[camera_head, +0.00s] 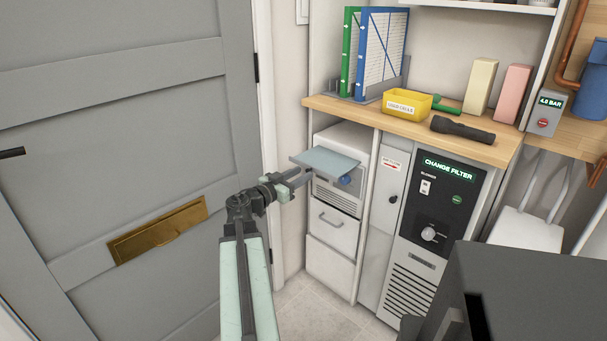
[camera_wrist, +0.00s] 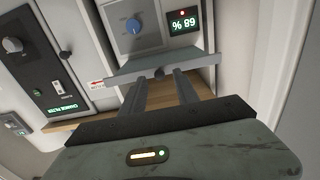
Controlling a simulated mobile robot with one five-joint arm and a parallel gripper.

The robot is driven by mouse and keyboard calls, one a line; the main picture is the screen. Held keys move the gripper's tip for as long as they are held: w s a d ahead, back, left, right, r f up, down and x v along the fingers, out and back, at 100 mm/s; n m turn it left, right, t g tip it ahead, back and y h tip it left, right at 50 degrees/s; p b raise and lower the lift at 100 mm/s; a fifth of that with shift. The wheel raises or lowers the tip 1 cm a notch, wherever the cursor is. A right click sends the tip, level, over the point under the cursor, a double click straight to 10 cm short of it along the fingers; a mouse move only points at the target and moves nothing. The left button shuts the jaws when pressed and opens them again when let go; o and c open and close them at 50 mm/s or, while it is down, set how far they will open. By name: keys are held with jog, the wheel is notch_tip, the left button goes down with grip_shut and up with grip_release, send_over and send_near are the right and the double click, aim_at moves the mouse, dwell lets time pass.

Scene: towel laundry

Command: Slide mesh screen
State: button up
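A flat grey-blue panel (camera_head: 325,161), which looks like the mesh screen, juts out from the front of a white unit (camera_head: 346,138) under the counter. In the wrist view it shows edge-on as a grey plate (camera_wrist: 205,62) with a small dark knob (camera_wrist: 158,72) at its middle. My gripper (camera_head: 304,177) is at the panel's near left edge. In the wrist view its fingers (camera_wrist: 163,76) are apart, with the knob between or just beyond the tips. Contact with the knob cannot be made out.
A blue dial (camera_head: 345,180) sits below the panel. A black control panel (camera_head: 440,208) reads CHANGE FILTER. The wooden counter (camera_head: 390,121) holds filters (camera_head: 382,55), a yellow bin (camera_head: 407,104) and a flashlight (camera_head: 462,130). A grey door (camera_head: 115,120) stands left.

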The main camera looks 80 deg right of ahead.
jog(key=v, duration=0.6)
dwell(0.3)
